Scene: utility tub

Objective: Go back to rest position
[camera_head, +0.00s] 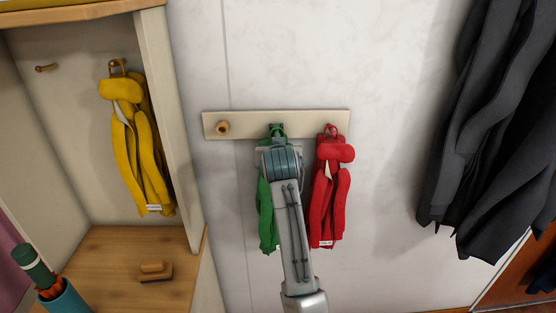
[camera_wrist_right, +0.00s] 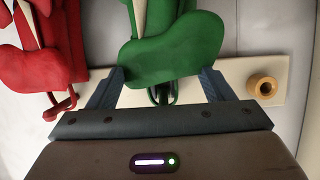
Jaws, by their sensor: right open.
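A green coat (camera_head: 266,215) hangs on the middle peg of the pale peg board (camera_head: 300,120), largely hidden behind my right arm in the head view. My right gripper (camera_head: 277,138) is at the top of this coat, in front of the board. In the right wrist view, which looks upside down, the two fingers are apart on either side of the green coat's hood (camera_wrist_right: 172,52) and its dark hook (camera_wrist_right: 161,95). I cannot tell whether either finger touches the cloth. My left gripper is not in view.
A red coat (camera_head: 328,205) hangs close to the right of my arm. The board's left peg (camera_head: 222,128) is bare. A yellow coat (camera_head: 139,150) hangs in the cubby at left, above a brush (camera_head: 156,271). Dark coats (camera_head: 500,130) hang at far right.

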